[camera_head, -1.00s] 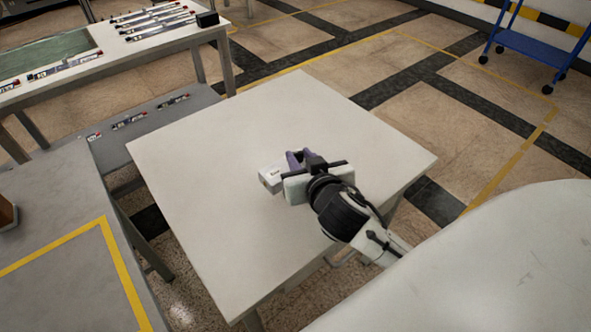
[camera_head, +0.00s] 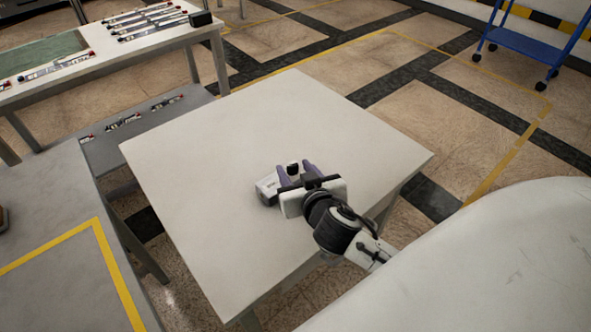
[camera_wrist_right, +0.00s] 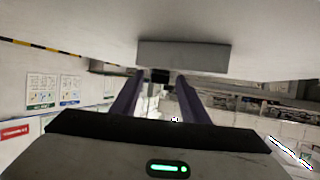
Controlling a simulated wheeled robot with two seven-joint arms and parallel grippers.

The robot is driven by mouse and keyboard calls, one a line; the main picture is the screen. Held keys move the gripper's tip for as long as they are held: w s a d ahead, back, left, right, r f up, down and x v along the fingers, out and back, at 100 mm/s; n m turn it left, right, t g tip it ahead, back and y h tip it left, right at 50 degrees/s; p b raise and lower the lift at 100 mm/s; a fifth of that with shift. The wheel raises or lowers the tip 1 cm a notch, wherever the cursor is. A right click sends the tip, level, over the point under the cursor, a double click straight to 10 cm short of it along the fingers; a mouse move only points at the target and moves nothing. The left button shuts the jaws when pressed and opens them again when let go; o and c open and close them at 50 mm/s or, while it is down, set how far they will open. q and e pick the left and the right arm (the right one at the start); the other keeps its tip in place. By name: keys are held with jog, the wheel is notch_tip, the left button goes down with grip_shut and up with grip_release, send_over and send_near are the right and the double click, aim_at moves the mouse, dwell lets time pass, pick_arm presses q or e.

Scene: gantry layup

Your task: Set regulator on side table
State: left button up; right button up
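The regulator, a small pale box (camera_head: 266,188) with a black knob (camera_head: 293,168), rests on the white side table (camera_head: 220,170). My right gripper (camera_head: 297,171) has purple fingers and hides part of the box in the head view. In the right wrist view the table appears at the top, with the grey box (camera_wrist_right: 170,53) against it. The black knob (camera_wrist_right: 160,76) shows between the spread fingertips of my right gripper (camera_wrist_right: 158,85), with gaps on both sides. My left gripper is not in view.
The side table is otherwise clear. A grey bench with a yellow line (camera_head: 50,245) is at left. A workbench (camera_head: 130,40) with several tools stands at back left, above a grey shelf (camera_head: 140,135). A blue cart (camera_head: 530,45) stands far right.

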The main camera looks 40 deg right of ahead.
jog(key=shift+s+r, duration=0.1)
jog(key=shift+r, duration=0.1)
jog(key=v, duration=1.1)
jog(key=shift+s, duration=0.4)
